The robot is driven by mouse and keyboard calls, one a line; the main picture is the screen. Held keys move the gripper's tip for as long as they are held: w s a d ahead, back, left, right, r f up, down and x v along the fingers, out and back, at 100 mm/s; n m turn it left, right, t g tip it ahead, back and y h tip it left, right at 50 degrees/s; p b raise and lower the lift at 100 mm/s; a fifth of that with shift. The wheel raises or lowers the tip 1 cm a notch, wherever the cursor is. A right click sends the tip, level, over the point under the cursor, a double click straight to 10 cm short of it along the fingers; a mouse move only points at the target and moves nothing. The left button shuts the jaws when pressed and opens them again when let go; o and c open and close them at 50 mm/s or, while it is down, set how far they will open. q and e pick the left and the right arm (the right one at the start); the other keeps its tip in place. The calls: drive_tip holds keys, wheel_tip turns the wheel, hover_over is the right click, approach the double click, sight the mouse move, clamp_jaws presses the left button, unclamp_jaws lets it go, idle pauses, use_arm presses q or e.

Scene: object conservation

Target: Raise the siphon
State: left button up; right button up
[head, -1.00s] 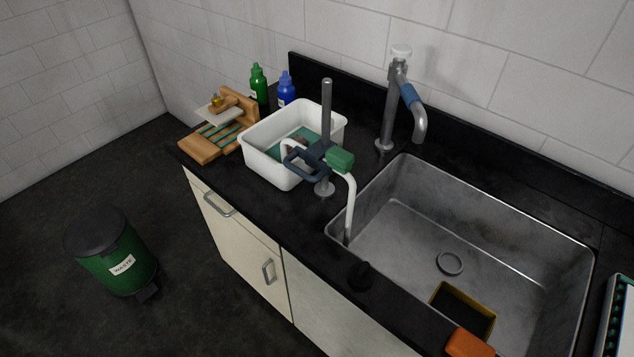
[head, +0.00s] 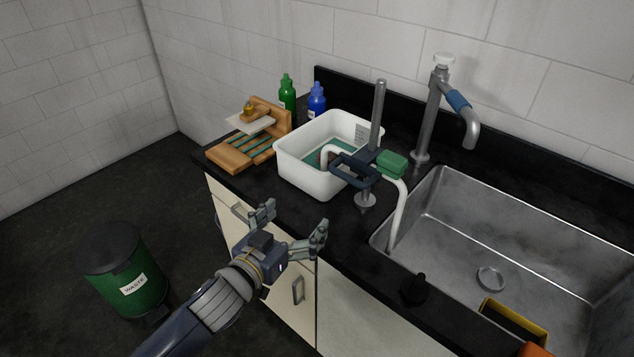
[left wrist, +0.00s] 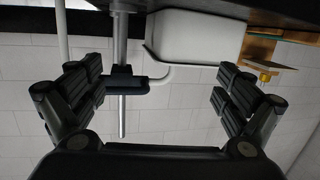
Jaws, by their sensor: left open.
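The siphon is a white bent tube (head: 400,215) held on an upright metal post (head: 378,115) by a dark clamp with a loop handle (head: 345,170) and a green block (head: 391,163). One end of the tube dips into the white basin (head: 300,178), the other hangs into the sink. My left gripper (head: 292,228) is open and empty, in front of the counter edge, below and left of the post. In the left wrist view the picture is upside down; the post (left wrist: 121,45) and the clamp (left wrist: 125,82) show between the open fingers, apart from them. My right gripper is out of view.
The metal sink (head: 450,225) is at right with a faucet (head: 432,115) behind it. A wooden rack (head: 235,155) and green (head: 287,95) and blue (head: 316,102) bottles stand at left. A black knob (head: 413,290) sits on the front counter. A green waste bin (head: 130,285) stands on the floor.

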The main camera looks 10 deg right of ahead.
sight(345, 179)
use_arm(q)
drive_tip(key=s+d+r+m+g+h, duration=0.1)
drive_tip(key=s+d+r+m+h, duration=0.15)
drive_tip(key=r, duration=0.25)
drive_tip(key=shift+m+h, duration=0.25)
drive_tip(key=shift+h, duration=0.3)
drive_tip(key=shift+r+p+x, duration=0.15)
drive_tip(key=shift+p+x, duration=0.1)
drive_tip(key=shift+x, duration=2.65)
drive_tip(key=shift+r+p+x, duration=0.15)
drive_tip(key=shift+p+x, duration=0.1)
drive_tip(key=shift+x, duration=2.65)
drive_tip(key=shift+s, duration=0.2)
drive_tip(key=shift+c, duration=0.4)
